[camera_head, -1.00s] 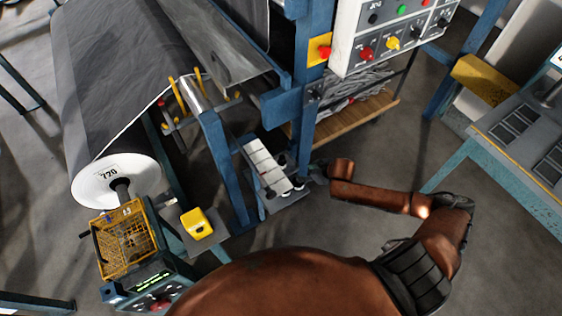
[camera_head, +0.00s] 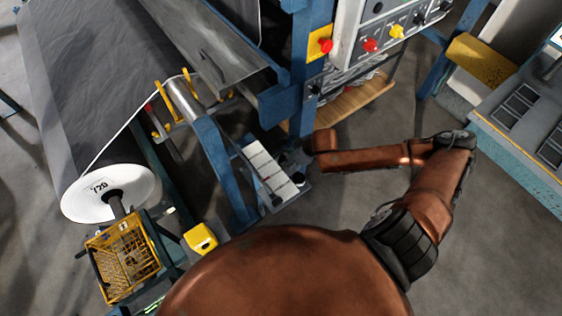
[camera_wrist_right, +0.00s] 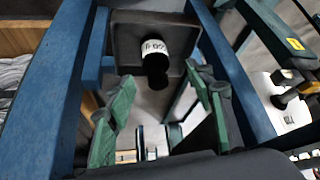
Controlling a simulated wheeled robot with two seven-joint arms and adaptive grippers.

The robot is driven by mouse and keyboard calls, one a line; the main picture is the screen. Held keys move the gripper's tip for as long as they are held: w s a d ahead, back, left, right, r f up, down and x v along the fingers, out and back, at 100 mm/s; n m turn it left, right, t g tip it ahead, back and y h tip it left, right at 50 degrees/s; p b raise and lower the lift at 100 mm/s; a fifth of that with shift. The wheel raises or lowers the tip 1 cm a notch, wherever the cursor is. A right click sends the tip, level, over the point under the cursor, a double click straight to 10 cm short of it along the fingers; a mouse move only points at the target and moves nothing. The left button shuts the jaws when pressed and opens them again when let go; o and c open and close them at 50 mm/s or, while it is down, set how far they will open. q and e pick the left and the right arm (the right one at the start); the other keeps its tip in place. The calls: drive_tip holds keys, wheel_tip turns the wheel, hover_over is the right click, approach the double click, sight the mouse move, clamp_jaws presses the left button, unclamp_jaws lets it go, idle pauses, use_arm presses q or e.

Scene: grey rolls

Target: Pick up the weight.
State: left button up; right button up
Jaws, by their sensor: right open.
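The weight (camera_wrist_right: 154,46) is a dark, narrow-ended piece with a white printed label, in the right wrist view. It stands in or against a dark square holder on the blue frame. My right gripper (camera_wrist_right: 160,82) has its green fingers spread, with the weight's dark end between or just beyond the tips. I cannot tell whether they touch it. In the head view my right gripper (camera_head: 305,155) is small and dark at the end of the brown arm, by the blue post. A small dark and white item (camera_head: 298,179) below it may be the weight. My left gripper is out of view.
Blue machine posts (camera_head: 222,165) and a white-topped strip (camera_head: 268,165) stand close left of the right gripper. A control panel (camera_head: 385,35) is above. A yellow crate (camera_head: 123,258) and a large grey roll (camera_head: 100,80) are at left.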

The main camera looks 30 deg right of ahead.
sight(285, 158)
drive_tip(key=b+x, duration=0.1)
drive_tip(key=x, duration=0.3)
drive_tip(key=shift+w+d, duration=0.15)
drive_tip(key=shift+w, duration=0.05)
drive_tip(key=shift+w+f, duration=0.15)
drive_tip(key=shift+f, duration=0.05)
drive_tip(key=c, duration=1.2)
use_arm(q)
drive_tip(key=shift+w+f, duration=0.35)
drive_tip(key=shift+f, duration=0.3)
use_arm(e)
clamp_jaws()
